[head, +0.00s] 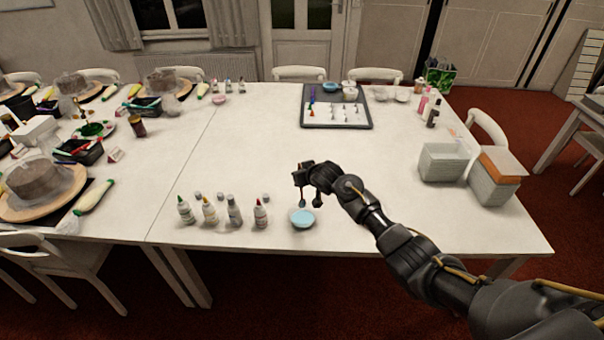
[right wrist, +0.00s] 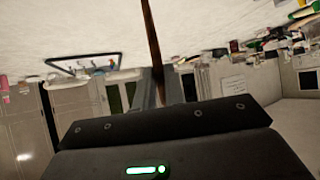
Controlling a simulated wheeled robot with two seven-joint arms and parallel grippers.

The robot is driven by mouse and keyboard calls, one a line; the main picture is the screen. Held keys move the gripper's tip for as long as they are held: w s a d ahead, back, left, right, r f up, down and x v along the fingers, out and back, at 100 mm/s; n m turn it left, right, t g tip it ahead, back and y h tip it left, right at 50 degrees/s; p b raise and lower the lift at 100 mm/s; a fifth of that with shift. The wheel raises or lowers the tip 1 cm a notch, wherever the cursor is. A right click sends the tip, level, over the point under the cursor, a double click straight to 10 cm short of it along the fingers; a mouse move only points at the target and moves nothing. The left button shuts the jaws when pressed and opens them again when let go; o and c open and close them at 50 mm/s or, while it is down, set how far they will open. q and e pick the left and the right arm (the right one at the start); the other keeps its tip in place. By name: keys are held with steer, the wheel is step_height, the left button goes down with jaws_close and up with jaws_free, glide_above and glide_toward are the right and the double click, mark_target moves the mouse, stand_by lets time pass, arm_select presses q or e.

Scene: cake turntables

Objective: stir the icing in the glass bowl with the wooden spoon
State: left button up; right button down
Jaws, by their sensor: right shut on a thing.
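A small bowl (head: 302,224) stands near the front edge of the table, with pale blue icing (head: 302,216) in it. My right gripper (head: 310,203) points down just above and behind the bowl. It is shut on the wooden spoon, whose brown stick-like handle (right wrist: 152,38) runs upward from the gripper in the right wrist view. In the head view the spoon is too small and dark to make out clearly, so I cannot tell whether it touches the icing. My left gripper is not in view.
Several small bottles (head: 234,212) stand left of the bowl. A dark tray (head: 368,118) lies farther back. A grey bin (head: 441,163) and a box with an orange top (head: 500,180) stand at the right. The middle of the table is clear.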

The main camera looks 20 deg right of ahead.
mark_target(300, 165)
step_height(300, 165, up, 4)
steer(key=p, duration=0.3)
steer(key=shift+f, duration=0.25)
steer(key=shift+r, duration=0.8)
